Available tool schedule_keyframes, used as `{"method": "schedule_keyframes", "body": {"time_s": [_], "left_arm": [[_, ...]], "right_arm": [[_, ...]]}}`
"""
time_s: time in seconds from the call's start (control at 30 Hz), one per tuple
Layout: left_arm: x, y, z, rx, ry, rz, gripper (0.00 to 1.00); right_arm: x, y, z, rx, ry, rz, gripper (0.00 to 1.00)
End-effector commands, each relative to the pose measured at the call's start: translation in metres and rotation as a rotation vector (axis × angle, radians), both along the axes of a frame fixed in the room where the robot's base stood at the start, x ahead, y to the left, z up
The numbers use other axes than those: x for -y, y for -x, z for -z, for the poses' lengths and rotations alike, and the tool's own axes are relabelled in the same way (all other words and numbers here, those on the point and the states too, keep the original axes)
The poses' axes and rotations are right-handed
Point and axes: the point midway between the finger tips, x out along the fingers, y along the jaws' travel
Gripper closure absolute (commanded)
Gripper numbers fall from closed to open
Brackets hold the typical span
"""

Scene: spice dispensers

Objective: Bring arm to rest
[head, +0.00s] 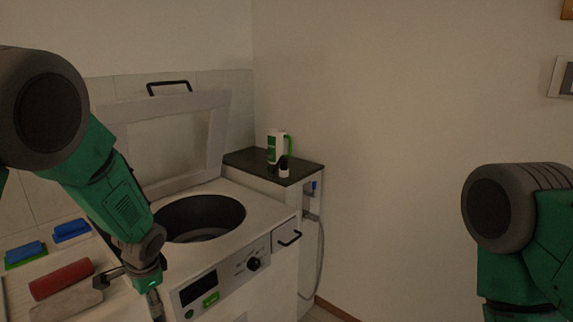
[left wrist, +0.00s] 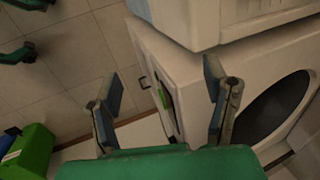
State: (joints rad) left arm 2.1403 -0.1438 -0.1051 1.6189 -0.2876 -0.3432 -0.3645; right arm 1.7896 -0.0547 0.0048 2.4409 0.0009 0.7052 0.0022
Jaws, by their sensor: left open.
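My left gripper (head: 135,288) hangs in front of the white machine, beside its control panel, at the lower left of the head view. In the left wrist view the two fingers (left wrist: 163,100) are spread wide with nothing between them. Part of the machine front, with a small green mark, shows beyond them. My left arm comes down from the upper left, bent. My right arm shows at the right edge of the head view; its gripper is outside the frame.
The machine (head: 270,220) has its lid (head: 170,130) raised over a round opening. A dark side shelf (head: 245,158) bears a white-green bottle (head: 274,147) and a small bottle (head: 284,167). Blue-topped sponges (head: 70,231) and a red roll (head: 62,280) lie at the left.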

Motion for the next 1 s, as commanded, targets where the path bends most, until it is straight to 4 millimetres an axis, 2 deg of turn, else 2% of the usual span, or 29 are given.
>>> {"method": "schedule_keyframes", "body": {"time_s": [0.03, 0.27, 0.57, 0.67, 0.77, 0.83, 0.9, 1.0], "left_arm": [[0.002, 0.006, 0.011, -0.006, 0.010, -0.006, 0.31], [0.007, 0.030, 0.050, -0.018, 0.059, -0.045, 0.31], [0.018, 0.098, 0.120, -0.036, 0.153, -0.143, 0.31], [0.024, 0.133, 0.152, -0.047, 0.194, -0.201, 0.31], [0.031, 0.186, 0.191, -0.065, 0.242, -0.288, 0.31], [0.036, 0.232, 0.216, -0.074, 0.274, -0.369, 0.31], [0.039, 0.273, 0.233, -0.079, 0.296, -0.447, 0.31], [0.041, 0.322, 0.244, -0.080, 0.312, -0.542, 0.31]], "right_arm": [[0.000, 0.000, 0.003, -0.001, 0.000, 0.000, 1.00], [0.000, 0.000, 0.012, 0.001, 0.000, 0.000, 1.00], [0.000, 0.000, 0.031, 0.000, 0.000, 0.000, 1.00], [0.000, 0.000, 0.041, -0.001, 0.000, 0.000, 1.00], [0.000, 0.000, 0.057, 0.000, 0.000, 0.000, 1.00], [0.000, 0.000, 0.069, 0.000, 0.000, 0.000, 1.00], [0.000, 0.000, 0.080, 0.000, 0.000, 0.000, 1.00], [0.000, 0.000, 0.092, -0.001, 0.000, 0.000, 1.00]]}}
